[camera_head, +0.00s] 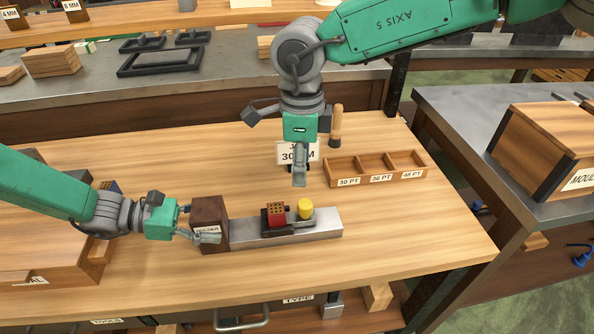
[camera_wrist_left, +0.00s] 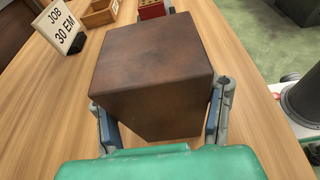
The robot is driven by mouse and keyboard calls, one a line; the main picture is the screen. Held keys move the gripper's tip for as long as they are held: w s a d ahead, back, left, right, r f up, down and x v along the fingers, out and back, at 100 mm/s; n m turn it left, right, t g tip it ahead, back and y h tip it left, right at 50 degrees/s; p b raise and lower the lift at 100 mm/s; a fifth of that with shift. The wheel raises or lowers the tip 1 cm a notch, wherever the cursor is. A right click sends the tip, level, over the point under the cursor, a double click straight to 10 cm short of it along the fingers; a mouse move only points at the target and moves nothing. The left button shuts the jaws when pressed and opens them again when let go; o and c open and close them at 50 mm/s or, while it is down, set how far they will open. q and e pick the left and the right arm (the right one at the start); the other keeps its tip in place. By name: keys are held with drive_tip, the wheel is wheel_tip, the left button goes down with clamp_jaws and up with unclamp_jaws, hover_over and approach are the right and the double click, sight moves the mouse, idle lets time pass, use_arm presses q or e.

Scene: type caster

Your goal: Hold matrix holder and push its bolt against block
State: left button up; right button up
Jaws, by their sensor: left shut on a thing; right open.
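A dark brown block (camera_head: 209,212), with a label that seems to read HOLDER, stands at the left end of a grey metal bar (camera_head: 325,223) on the wooden table. My left gripper (camera_head: 207,236) is shut on this block; in the left wrist view the brown block (camera_wrist_left: 155,75) sits between both fingers. I cannot tell which part is the bolt. My right gripper (camera_head: 299,178) is open and empty, pointing down above and behind the knob.
A sign reading 30 EM (camera_wrist_left: 62,27) stands behind the bar, partly hidden by my right gripper in the head view. A wooden tray (camera_head: 375,168) with compartments labelled 30, 36 and 48 PT lies at back right. A wooden-handled tool (camera_head: 336,125) stands behind. The table's front right is clear.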

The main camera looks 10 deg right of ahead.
idle(0.3)
use_arm(q)
drive_tip(key=o, duration=1.3)
drive_tip(key=shift+c, duration=0.2)
drive_tip(key=v, duration=1.2)
drive_tip(key=shift+a+f, duration=0.1)
drive_tip(key=shift+f, duration=0.05)
